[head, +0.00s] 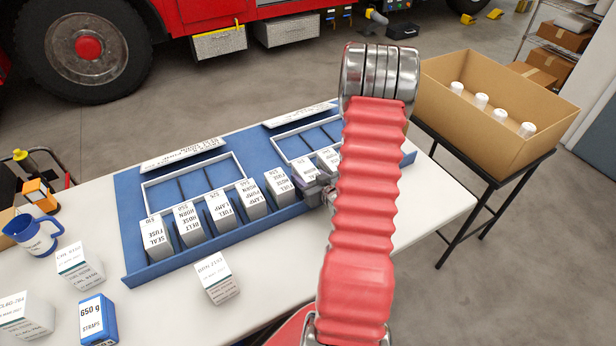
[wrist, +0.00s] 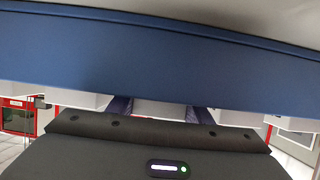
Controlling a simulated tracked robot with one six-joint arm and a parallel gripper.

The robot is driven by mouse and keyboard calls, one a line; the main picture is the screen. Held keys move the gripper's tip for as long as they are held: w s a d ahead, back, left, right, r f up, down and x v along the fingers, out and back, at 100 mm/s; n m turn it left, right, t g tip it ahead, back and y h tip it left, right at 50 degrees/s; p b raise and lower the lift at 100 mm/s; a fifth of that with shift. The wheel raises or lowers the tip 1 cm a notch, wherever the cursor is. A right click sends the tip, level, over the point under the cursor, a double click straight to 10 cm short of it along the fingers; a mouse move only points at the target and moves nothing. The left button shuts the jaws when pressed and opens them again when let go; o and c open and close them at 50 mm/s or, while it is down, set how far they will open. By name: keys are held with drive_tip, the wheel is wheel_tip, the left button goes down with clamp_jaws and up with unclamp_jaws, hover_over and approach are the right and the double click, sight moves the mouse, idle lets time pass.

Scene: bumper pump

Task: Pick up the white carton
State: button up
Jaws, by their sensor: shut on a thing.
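My gripper (head: 322,188) is at the front right of the blue rack, partly hidden behind my arm. It is shut on a white carton (head: 304,168) at the right part of the rack's row. In the wrist view the held carton (wrist: 164,109) shows as a pale face between the two dark fingers (wrist: 163,110). Its lower part is hidden, so I cannot tell whether it touches the rack floor.
The blue rack (head: 135,235) lies on a white table. A loose white carton (head: 217,279), a blue box (head: 97,320) and a blue-and-white jug (head: 35,235) stand left. A cardboard box (head: 480,125) with several white-capped items is on a stand at right.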

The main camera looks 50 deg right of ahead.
sight(306, 169)
drive_tip(key=shift+r, duration=5.05)
drive_tip(key=shift+w+a+r, duration=0.1)
drive_tip(key=shift+w+a, duration=0.25)
drive_tip(key=shift+w, duration=0.1)
drive_tip(key=w+a+r+n+y, duration=0.2)
drive_tip(key=w+a+r, duration=0.2)
drive_tip(key=w+a, duration=0.85)
drive_tip(key=w+a+r+y, duration=0.1)
drive_tip(key=a+r, duration=0.1)
drive_tip(key=a, duration=1)
drive_tip(key=w+a+r+n+y, duration=0.1)
drive_tip(key=a+r, duration=0.1)
drive_tip(key=a, duration=1)
drive_tip(key=shift+a+r+n+t, duration=0.15)
drive_tip(key=shift+a+n+t, duration=0.15)
drive_tip(key=shift+a+t, duration=0.1)
drive_tip(key=shift+s, duration=0.1)
